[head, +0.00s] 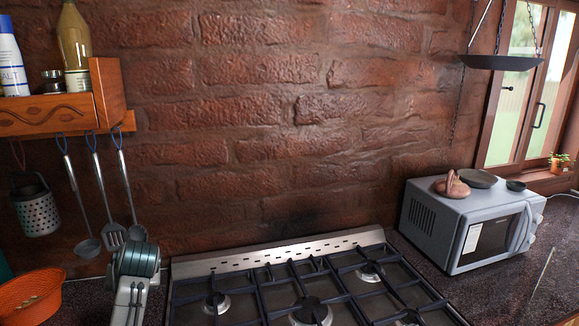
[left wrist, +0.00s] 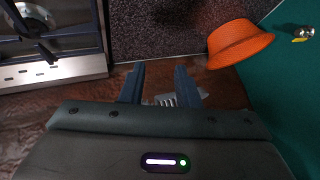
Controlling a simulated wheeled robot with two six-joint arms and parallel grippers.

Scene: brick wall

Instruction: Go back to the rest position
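Part of my left arm shows at the lower left of the head view, in front of the wall and the hanging utensils. In the left wrist view my left gripper (left wrist: 160,78) has its two fingers apart. Nothing is held between the fingers; a grey slotted metal thing shows behind them, apart from them as far as I can tell. My right gripper is in neither view.
A gas stove (head: 290,285) stands right of my left arm. An orange bowl (head: 30,296) is on its left, also in the left wrist view (left wrist: 238,42). Ladles and a spatula (head: 110,236) hang below a wooden shelf (head: 50,117). A microwave (head: 450,222) stands right.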

